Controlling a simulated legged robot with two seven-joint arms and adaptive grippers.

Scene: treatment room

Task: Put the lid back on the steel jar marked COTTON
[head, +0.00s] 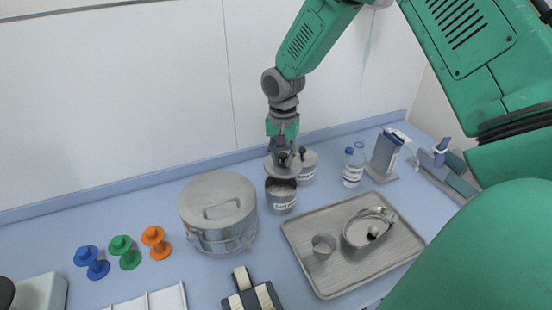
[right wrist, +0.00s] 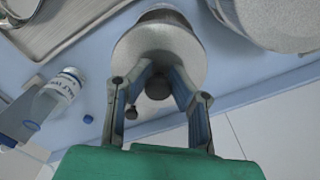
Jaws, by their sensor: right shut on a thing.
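My right gripper (head: 284,158) points down and is shut on the dark knob of a round steel lid (head: 276,171). In the right wrist view the lid (right wrist: 160,48) is a pale disc, with its knob (right wrist: 158,88) between the fingers. The lid is above a small steel jar (head: 281,201), which looks open and dark inside; a gap shows at its front. The jar's label is too small to read surely. A second labelled steel jar (head: 308,172) stands close behind to the right, partly hidden. My left gripper is not in view.
A large steel drum (head: 218,205) stands left of the jar. A steel tray (head: 316,279) with a cup and a jug lies to the right front. A bottle (head: 352,173) and a grey stand (head: 383,157) are further right. Coloured spools stand at the left.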

